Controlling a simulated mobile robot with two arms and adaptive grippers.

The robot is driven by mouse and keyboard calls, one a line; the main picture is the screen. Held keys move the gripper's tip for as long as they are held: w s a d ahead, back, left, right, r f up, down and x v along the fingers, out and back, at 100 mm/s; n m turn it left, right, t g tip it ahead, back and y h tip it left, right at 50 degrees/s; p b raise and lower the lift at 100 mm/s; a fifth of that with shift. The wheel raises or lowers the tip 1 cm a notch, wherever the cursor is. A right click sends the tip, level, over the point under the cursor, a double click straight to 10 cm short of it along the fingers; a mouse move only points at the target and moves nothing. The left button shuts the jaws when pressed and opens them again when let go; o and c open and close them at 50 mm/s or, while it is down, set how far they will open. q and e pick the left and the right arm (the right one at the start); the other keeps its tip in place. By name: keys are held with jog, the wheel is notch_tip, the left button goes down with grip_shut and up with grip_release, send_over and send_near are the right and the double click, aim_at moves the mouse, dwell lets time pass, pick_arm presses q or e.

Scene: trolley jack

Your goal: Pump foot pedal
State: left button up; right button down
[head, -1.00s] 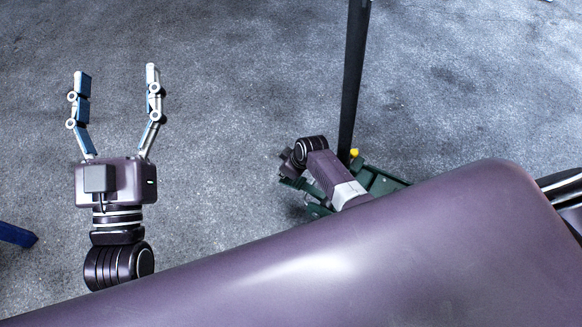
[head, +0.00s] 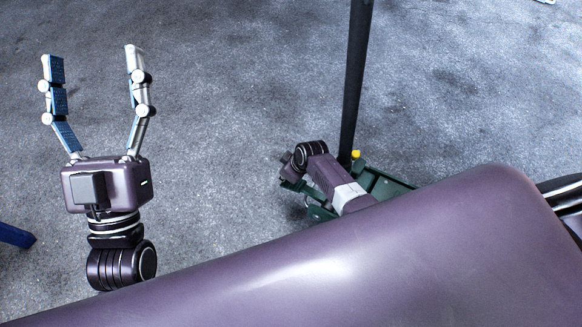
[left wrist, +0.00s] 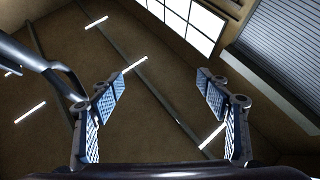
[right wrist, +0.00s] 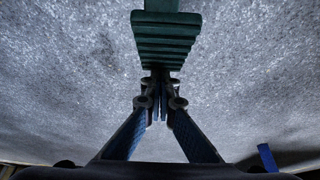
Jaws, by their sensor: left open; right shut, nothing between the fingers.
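The green trolley jack (head: 385,184) stands on the floor right of centre in the head view, partly hidden behind my arm. A tall dark handle (head: 355,80) rises from it, with a yellow knob (head: 355,154) near its foot. In the right wrist view, a green ribbed foot pedal (right wrist: 165,38) lies just beyond my right gripper (right wrist: 159,82). That gripper is shut and empty, its fingertips close to the pedal's near edge; I cannot tell whether they touch. My left gripper (head: 94,58) is open and empty, away from the jack, at the left of the head view.
A blue object (head: 16,236) shows at the left edge of the head view, and a blue post (right wrist: 267,157) in the right wrist view. My large arm link covers the lower part of the head view. The grey floor (head: 230,90) between gripper and jack is clear.

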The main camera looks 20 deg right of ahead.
pick_arm(q)
jog(key=w+a+f+g+y+p, duration=0.15)
jog(key=f+g, duration=0.35)
jog(key=f, duration=0.5)
jog(key=w+f+g+y+p, duration=0.25)
jog(key=f+g, duration=0.35)
jog(key=f, duration=0.4)
jog(key=s+a+f+g+y+p, duration=0.1)
jog(key=s+a+f+g+p, duration=0.1)
jog(key=s+f+g, duration=0.3)
jog(key=s+a+f+n+g+y+p, duration=0.1)
jog(key=s+a+f+g+p, duration=0.2)
jog(key=s, duration=1)
notch_tip(320, 180, down, 3)
jog(key=shift+a+f+g+p, duration=0.15)
jog(key=shift+a+g+p, duration=0.15)
jog(key=shift+a+g, duration=0.65)
pick_arm(e)
notch_tip(320, 180, up, 13)
jog(key=shift+s+d, duration=0.35)
jog(key=shift+s, duration=0.05)
pick_arm(q)
jog(key=shift+d, duration=0.15)
pick_arm(e)
jog(key=shift+s+r, duration=0.1)
